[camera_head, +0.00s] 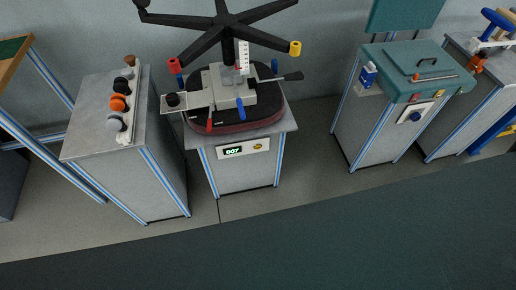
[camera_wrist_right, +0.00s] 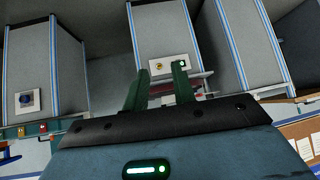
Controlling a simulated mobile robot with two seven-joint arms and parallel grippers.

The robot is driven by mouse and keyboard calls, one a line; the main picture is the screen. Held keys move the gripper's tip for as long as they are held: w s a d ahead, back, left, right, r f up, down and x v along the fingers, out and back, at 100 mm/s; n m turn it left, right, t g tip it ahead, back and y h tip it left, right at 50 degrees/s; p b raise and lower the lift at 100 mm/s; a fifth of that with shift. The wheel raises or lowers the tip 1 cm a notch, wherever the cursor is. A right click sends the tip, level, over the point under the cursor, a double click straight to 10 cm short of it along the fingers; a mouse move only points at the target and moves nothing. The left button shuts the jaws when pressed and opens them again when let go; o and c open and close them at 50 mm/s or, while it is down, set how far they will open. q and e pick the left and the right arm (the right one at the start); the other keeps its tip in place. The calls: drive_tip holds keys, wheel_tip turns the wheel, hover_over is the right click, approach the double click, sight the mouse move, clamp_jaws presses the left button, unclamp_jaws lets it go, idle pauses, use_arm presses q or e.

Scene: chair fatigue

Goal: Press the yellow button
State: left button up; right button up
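The yellow button (camera_head: 258,146) sits on a white panel (camera_head: 229,152) on the front of the middle grey cabinet, right of a green display (camera_head: 233,151) that reads 007. In the right wrist view the yellow button (camera_wrist_right: 159,66) shows beyond the fingertips, in the gap between them. My right gripper (camera_wrist_right: 161,68) has two green fingers spread apart with nothing between them. My left gripper is in neither view.
The chair test machine (camera_head: 225,95) stands on the middle cabinet, with a black chair base (camera_head: 226,24) above. A left cabinet (camera_head: 95,130) bears several knobs. A right cabinet has a blue button (camera_head: 415,116) and a teal box (camera_head: 412,66). Floor shows between cabinets.

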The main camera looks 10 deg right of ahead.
clamp_jaws()
idle(1.4)
